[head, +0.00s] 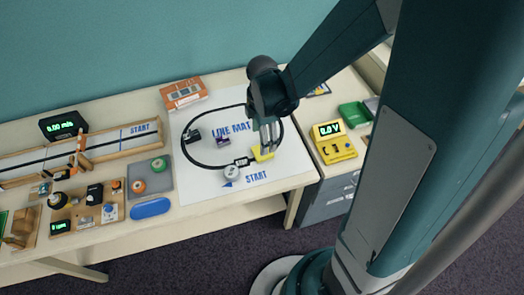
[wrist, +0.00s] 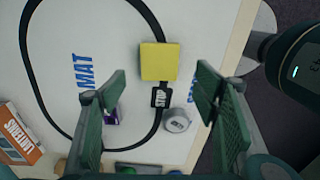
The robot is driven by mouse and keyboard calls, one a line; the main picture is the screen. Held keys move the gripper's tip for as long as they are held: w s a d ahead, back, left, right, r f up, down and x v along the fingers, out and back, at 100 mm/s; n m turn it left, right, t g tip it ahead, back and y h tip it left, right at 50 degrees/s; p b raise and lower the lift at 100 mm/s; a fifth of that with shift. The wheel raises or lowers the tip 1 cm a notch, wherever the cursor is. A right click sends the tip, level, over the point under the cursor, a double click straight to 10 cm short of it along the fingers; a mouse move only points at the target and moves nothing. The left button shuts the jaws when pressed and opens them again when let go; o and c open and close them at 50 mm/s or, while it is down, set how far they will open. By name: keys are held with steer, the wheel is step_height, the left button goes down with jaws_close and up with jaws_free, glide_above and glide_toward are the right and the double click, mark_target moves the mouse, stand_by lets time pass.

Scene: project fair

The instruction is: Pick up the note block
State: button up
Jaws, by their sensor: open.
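The note block is a yellow square pad (wrist: 159,62) lying on the white line mat. In the head view the note block (head: 263,154) is partly hidden behind my gripper. My gripper (head: 267,143) is above the mat, right by the note block in that picture. In the wrist view my gripper (wrist: 155,95) has its two green fingers wide apart with nothing held between them. The note block shows ahead of the fingertips, between their lines and apart from both.
The white mat (head: 200,180) has a black loop track. A black STOP tag (wrist: 159,97), a round grey-white object (wrist: 176,121) and a purple block (wrist: 111,114) are near the note block. A yellow meter (head: 336,146) stands to the right.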

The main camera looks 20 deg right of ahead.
stand_by(0.3)
steer(key=shift+f+b, duration=0.35)
steer(key=shift+f, duration=0.95)
steer(key=shift+d+f+b, duration=0.1)
steer(key=shift+f+b, duration=0.85)
steer(key=shift+f, duration=1.65)
steer(key=c, duration=1)
